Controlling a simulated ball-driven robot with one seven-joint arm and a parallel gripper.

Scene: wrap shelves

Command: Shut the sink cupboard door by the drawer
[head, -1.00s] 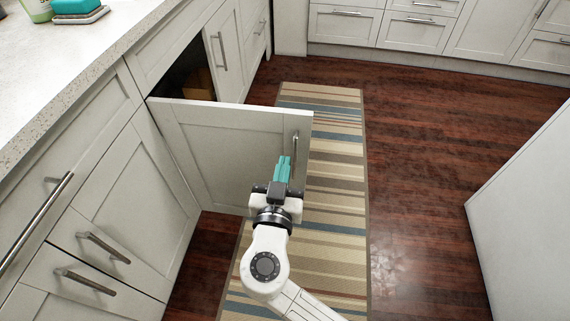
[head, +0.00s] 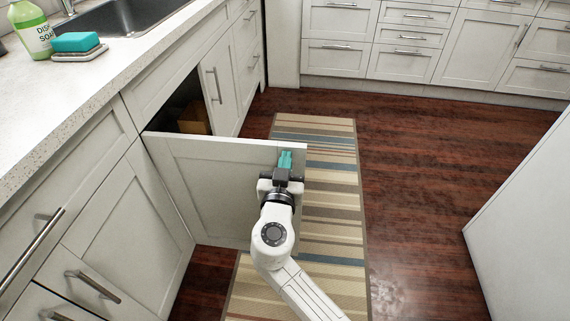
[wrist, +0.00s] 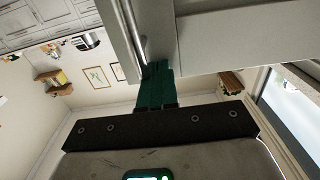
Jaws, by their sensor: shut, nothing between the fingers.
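The sink cupboard door (head: 215,190) is a white panel standing wide open, jutting from the cabinet row over the rug. Its hinged side is at the left, next to the drawer front (head: 85,165). My gripper (head: 285,160), with teal fingers, is shut and empty in front of the door near its free right edge. In the wrist view the fingertips (wrist: 157,70) are close to the door panel (wrist: 230,40) and its bar handle (wrist: 133,30); I cannot tell whether they touch. My gripper mostly hides the handle in the head view.
The open cupboard shows a brown box (head: 195,118) inside. A second cupboard door (head: 220,85) is beyond it. The counter (head: 120,75) holds a soap bottle (head: 30,30) and a teal sponge (head: 76,42). A striped rug (head: 335,200) and clear wooden floor lie right.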

